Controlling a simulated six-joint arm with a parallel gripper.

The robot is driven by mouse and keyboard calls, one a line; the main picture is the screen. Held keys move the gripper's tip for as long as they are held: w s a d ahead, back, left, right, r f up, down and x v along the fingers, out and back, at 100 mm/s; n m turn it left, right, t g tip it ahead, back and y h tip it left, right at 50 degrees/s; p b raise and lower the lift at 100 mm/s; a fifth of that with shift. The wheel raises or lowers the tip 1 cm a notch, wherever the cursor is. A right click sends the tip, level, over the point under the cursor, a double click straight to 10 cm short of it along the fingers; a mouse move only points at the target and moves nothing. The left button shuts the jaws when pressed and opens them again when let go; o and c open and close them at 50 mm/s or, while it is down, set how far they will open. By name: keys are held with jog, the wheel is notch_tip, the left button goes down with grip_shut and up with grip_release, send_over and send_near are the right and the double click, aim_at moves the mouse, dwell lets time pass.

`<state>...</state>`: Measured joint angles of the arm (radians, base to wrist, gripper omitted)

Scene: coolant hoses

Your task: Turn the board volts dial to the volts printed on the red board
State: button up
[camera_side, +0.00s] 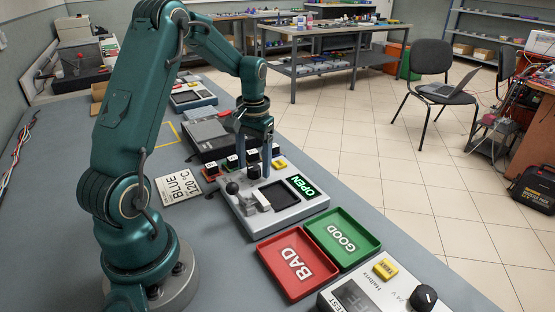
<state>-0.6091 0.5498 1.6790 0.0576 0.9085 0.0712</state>
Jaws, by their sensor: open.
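My gripper (255,168) points down with its fingers apart, over the back part of the grey unit with the green OPEN display (304,186). I cannot tell whether the fingers touch anything.
A red BAD tray (272,266) and a green GOOD tray (368,246) lie between the unit and the tester. A dark box (200,142) stands behind the small blocks.

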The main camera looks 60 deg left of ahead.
aim_at(255, 167)
notch_tip(255, 167, up, 5)
jog(key=shift+d+f, duration=0.1)
jog(key=shift+w+d, duration=0.1)
dwell(0.3)
